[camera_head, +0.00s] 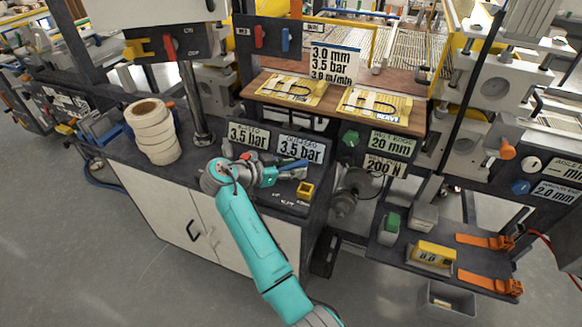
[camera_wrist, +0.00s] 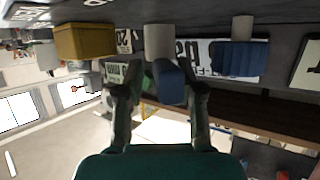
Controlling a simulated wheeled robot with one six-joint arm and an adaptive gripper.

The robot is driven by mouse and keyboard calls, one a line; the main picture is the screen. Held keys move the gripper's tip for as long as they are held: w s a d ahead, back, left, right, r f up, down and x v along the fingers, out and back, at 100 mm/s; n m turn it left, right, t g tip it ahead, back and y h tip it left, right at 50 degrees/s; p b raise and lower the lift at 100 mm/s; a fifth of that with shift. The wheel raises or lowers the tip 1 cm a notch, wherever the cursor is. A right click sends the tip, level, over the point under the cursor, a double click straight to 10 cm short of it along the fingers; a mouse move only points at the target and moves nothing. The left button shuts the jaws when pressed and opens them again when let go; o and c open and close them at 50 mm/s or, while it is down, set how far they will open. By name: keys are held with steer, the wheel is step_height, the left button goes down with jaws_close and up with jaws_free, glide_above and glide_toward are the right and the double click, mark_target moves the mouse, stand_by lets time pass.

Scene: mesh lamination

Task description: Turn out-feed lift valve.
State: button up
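The control bench top holds lift valves with blue levers. In the wrist view one blue lever (camera_wrist: 168,82) hangs below a grey stem between the two fingers of my gripper (camera_wrist: 165,98). The fingers are apart on either side of it, with a visible gap at the left finger. A second blue lever (camera_wrist: 243,57) is to the right, in front of a white label partly reading "FEED". In the head view my gripper (camera_head: 268,172) is at the panel below the two 3.5 bar displays, with blue lever parts (camera_head: 293,171) beside it. My gripper partly hides the valves.
A yellow block (camera_head: 305,190) is close to the right of my gripper, and also shows in the wrist view (camera_wrist: 85,42). The in-feed display (camera_head: 248,135) and out-feed display (camera_head: 300,148) stand just behind. White tape rolls (camera_head: 152,135) are at left.

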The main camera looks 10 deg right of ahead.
steer(key=shift+a+r, duration=0.1)
steer(key=shift+r, duration=0.05)
steer(key=v, duration=1.1)
steer(key=shift+s+a, duration=0.2)
steer(key=shift+a, duration=0.15)
